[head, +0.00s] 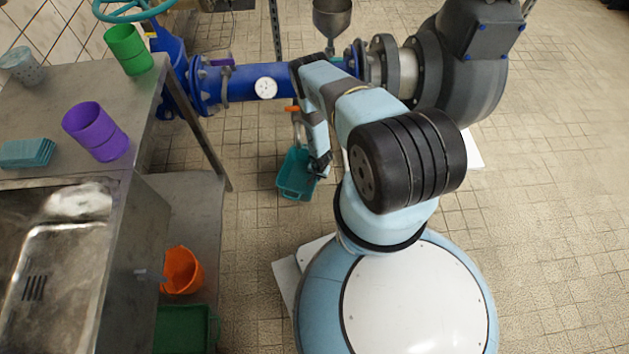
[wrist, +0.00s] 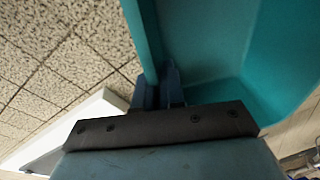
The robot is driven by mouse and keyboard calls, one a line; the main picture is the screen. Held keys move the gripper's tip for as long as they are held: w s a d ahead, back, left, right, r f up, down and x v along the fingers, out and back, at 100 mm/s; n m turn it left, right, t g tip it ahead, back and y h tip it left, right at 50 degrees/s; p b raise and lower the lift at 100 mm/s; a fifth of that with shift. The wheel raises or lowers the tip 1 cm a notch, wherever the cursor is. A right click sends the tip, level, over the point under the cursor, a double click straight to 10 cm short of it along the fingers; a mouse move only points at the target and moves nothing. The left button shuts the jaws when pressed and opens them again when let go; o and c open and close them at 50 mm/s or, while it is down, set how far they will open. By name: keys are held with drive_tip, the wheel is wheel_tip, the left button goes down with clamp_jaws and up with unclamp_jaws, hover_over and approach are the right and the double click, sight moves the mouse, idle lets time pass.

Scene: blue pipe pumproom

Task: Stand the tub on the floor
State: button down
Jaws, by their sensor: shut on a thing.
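The tub is a teal, open-topped container (head: 296,175), seen in the head view below the blue pipe, left of my arm. My gripper (head: 321,168) is at the tub's right side, shut on its wall. In the wrist view the tub (wrist: 220,60) fills the upper right, and my gripper's fingers (wrist: 160,88) pinch its near wall. The tub is over the tiled floor (head: 255,215); I cannot tell whether its base touches it. Part of the tub is hidden behind the gripper.
A steel bench with a sink (head: 150,215) stands at the left, holding a purple cup (head: 96,131) and a green cup (head: 128,49). An orange bucket (head: 182,270) and a green crate (head: 208,330) are on its lower shelf. A blue pipe (head: 250,84) crosses behind. Floor at the right is clear.

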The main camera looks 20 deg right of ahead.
drive_tip(key=shift+w+f, duration=0.2)
drive_tip(key=shift+f, duration=1.55)
drive_tip(key=c, duration=1.2)
unclamp_jaws()
drive_tip(key=shift+c, duration=0.2)
wheel_tip(320, 180, up, 12)
drive_tip(key=s, duration=0.1)
drive_tip(key=shift+s, duration=0.3)
